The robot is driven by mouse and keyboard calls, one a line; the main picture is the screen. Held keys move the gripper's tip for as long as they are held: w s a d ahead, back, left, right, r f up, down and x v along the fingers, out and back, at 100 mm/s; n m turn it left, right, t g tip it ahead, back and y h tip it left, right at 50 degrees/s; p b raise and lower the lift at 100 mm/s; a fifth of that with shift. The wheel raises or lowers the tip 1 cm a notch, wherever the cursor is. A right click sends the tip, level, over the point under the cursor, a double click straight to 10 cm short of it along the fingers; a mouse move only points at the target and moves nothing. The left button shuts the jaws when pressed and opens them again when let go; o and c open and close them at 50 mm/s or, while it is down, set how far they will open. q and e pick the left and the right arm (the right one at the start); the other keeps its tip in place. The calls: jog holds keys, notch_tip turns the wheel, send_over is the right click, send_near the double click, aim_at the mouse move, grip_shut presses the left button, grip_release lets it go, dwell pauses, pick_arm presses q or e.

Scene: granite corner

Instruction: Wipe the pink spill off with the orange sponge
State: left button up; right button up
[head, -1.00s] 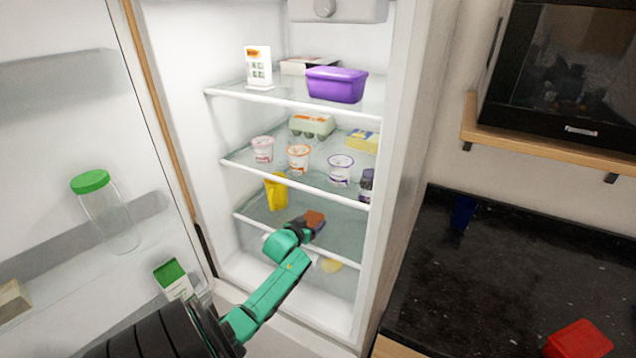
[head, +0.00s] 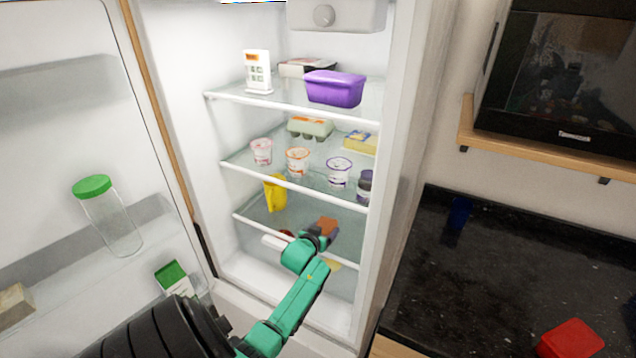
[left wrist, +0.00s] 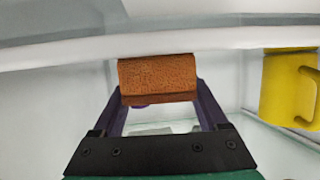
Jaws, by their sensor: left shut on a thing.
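The orange sponge (head: 327,225) is held by my left gripper (head: 320,234) inside the open fridge, at the lower glass shelf (head: 345,243). In the left wrist view the sponge (left wrist: 158,78) sits between the two dark fingertips (left wrist: 160,92), below a white shelf edge. The left gripper is shut on it. I cannot make out a pink spill clearly. A small dark red patch (head: 287,233) shows just left of the gripper, and I cannot tell what it is. Whether the sponge touches the shelf is unclear. My right gripper is not in view.
A yellow jug (head: 275,195) stands left of the gripper on the same shelf; the wrist view shows it too (left wrist: 285,90). Several yogurt cups (head: 298,161) stand on the shelf above. The fridge's side wall (head: 395,200) is close on the right.

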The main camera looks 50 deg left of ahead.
aim_at(343, 242)
pick_arm(q)
jog(key=shift+w+d+f, duration=0.1)
jog(key=shift+w+d, duration=0.15)
jog(key=shift+d, duration=0.45)
jog(key=shift+w+d, duration=0.2)
jog(key=shift+d, duration=0.45)
jog(key=shift+w+d, duration=0.3)
jog(key=shift+d, duration=0.55)
jog(key=shift+w+d, duration=0.3)
jog(key=shift+d, duration=0.55)
notch_tip(343, 242, up, 3)
jog(key=p, duration=0.3)
jog(key=shift+a, duration=0.1)
